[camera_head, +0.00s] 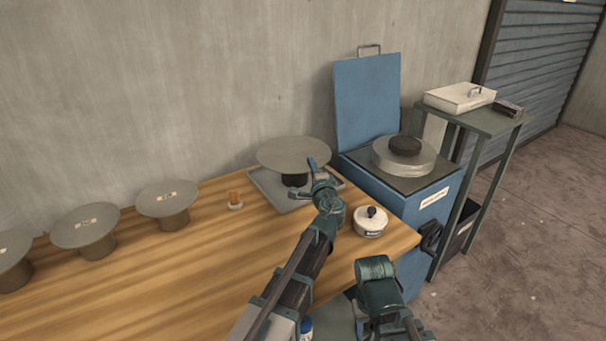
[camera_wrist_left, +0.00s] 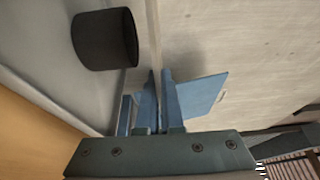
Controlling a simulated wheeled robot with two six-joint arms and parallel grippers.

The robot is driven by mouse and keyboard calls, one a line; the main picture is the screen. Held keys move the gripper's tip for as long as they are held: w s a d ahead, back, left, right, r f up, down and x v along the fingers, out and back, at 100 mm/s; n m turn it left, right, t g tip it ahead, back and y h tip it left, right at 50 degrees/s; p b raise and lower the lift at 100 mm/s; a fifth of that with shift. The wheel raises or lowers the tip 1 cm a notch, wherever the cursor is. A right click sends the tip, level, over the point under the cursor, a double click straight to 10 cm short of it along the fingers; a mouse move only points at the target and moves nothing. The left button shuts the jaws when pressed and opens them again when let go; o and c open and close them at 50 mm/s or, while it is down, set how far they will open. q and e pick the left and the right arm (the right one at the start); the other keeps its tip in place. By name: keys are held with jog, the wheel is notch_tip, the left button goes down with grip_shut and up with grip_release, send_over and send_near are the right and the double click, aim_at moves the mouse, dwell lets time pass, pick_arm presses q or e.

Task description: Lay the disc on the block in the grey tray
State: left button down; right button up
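The grey disc (camera_head: 290,152) is level above the grey tray (camera_head: 265,185) at the back of the wooden table. My left gripper (camera_head: 318,180) is shut on the disc's near right rim. The dark round block (camera_head: 295,180) stands in the tray beneath the disc. In the left wrist view, the gripper fingers (camera_wrist_left: 157,105) pinch the disc (camera_wrist_left: 155,35), seen edge-on. The block (camera_wrist_left: 105,38) shows beside it with a narrow gap between the block's top and the disc.
Several discs on stands (camera_head: 168,198) line the table's left. A white pot (camera_head: 370,222) sits near the right edge. A blue machine (camera_head: 410,195) with raised lid (camera_head: 366,100) stands right of the table.

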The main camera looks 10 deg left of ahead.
pick_arm(q)
jog(key=shift+d, duration=0.1)
notch_tip(320, 180, down, 3)
jog(key=b, duration=0.3)
jog(key=shift+f, duration=0.2)
jog(key=shift+b, duration=0.3)
jog(key=shift+f, duration=0.2)
jog(key=c, duration=1.1)
grip_release()
jog(key=shift+o, duration=0.2)
jog(key=shift+r, duration=0.2)
